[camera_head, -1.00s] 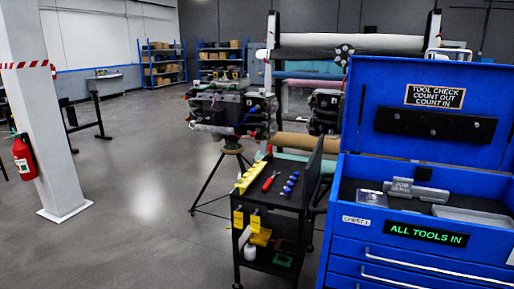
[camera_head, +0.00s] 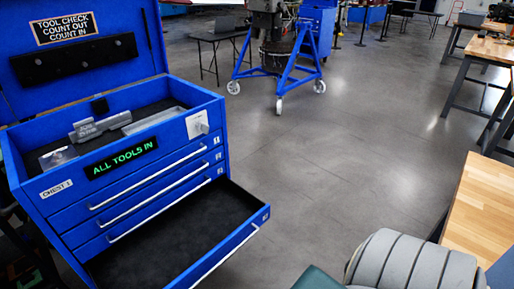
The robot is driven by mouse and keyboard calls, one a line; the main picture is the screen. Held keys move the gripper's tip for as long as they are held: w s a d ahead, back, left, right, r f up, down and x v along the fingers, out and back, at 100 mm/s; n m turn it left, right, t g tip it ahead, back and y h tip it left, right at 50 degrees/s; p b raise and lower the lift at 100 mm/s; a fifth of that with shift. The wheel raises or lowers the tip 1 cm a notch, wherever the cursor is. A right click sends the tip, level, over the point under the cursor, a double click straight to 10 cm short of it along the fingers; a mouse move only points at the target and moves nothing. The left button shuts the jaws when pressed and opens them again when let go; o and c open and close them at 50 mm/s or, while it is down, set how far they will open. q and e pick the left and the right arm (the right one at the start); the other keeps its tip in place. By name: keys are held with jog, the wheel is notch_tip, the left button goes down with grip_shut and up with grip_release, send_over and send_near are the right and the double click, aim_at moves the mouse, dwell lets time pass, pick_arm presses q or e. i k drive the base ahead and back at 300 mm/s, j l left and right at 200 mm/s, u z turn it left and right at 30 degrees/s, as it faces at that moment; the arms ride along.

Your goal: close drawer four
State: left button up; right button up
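The blue tool chest (camera_head: 40,215), labelled "CHEST 1", stands at the left with its lid up. Three shut drawers with silver bar handles show on its front. Below them, the fourth drawer (camera_head: 160,245) is pulled well out, and its dark inside looks empty. Its front and handle (camera_head: 225,257) face the lower right, and the handle's lower end is cut off by the frame. A green sign (camera_head: 122,158) on the chest reads "ALL TOOLS IN". Neither of my grippers is in view.
A grey ribbed, rounded object (camera_head: 415,265) fills the bottom right; I cannot tell what it is. A wooden workbench (camera_head: 480,210) stands at the right. A blue wheeled stand (camera_head: 285,75) is at the back. The grey floor (camera_head: 340,160) between is clear.

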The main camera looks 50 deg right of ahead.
aim_at(182, 236)
jog(key=z, duration=0.95)
